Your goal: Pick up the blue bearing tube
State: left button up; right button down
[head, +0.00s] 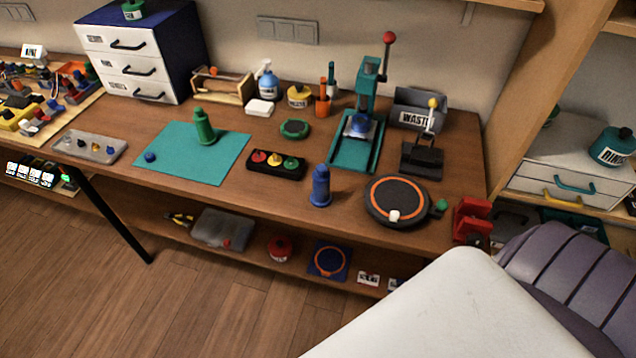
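A blue upright tube-like piece (321,188) stands near the front edge of the wooden workbench (262,204), left of the round black turntable with an orange ring (376,208). It matches the blue bearing tube by colour and shape. It is free, with nothing touching it from above. Neither my left nor my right gripper shows in the head view.
A three-button box (276,164) is left of the blue piece. A green tube-like piece (205,128) stands on the teal mat (178,160). A teal press (368,100) is behind. A red clamp (471,219) sits at the bench's right end. A large pale shape covers the lower right.

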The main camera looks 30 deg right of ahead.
aim_at(321, 197)
jog(key=z, duration=0.3)
jog(key=i+j+z, duration=0.1)
jog(key=j+z, duration=0.25)
jog(key=i+j+z, duration=0.1)
jog(key=z, duration=0.3)
jog(key=j+z, duration=0.35)
jog(key=i+l, duration=0.05)
